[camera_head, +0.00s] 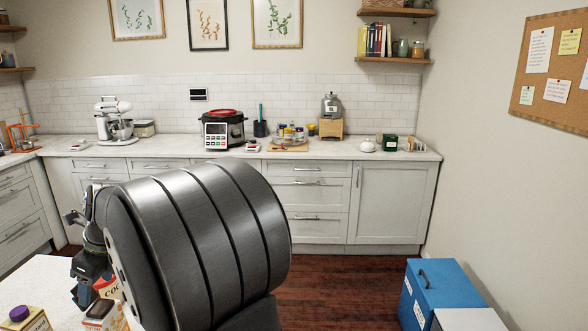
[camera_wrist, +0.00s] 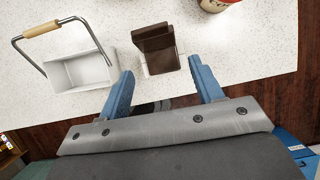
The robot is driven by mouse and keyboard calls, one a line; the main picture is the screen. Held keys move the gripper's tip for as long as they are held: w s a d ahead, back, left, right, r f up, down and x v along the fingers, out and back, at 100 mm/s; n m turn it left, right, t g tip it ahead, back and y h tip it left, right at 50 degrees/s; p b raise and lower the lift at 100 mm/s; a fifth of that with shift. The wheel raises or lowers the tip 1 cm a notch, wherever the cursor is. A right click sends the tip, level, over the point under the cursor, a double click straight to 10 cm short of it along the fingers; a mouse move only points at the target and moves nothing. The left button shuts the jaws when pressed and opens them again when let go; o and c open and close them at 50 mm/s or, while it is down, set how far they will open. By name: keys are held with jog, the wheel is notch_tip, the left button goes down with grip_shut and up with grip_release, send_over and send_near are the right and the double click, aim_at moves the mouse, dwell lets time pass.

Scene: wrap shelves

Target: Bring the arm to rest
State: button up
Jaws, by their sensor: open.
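My gripper (camera_wrist: 161,65) shows in the wrist view as two blue fingers, spread apart with nothing held between them. It is over the front edge of a speckled white table (camera_wrist: 225,55). A dark brown block-like object (camera_wrist: 155,48) stands on the table just beyond the fingertips, and I see no contact. In the head view a large dark arm link of mine fills the middle and hides part of the table and floor. The fingers cannot be made out clearly there.
A white basket (camera_wrist: 82,72) with a wooden handle is left of the fingers; a red-and-cream container (camera_wrist: 215,4) is at the top. Cartons (camera_head: 27,319) stand on the table at lower left. A blue box (camera_head: 438,291) stands at right. The floor before the cabinets is clear.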

notch_tip(320, 180, up, 7)
notch_tip(320, 180, down, 7)
jog(key=shift+r, duration=0.1)
jog(key=a, duration=0.4)
jog(key=shift+w, duration=0.1)
notch_tip(320, 180, up, 8)
jog(key=shift+d, duration=0.1)
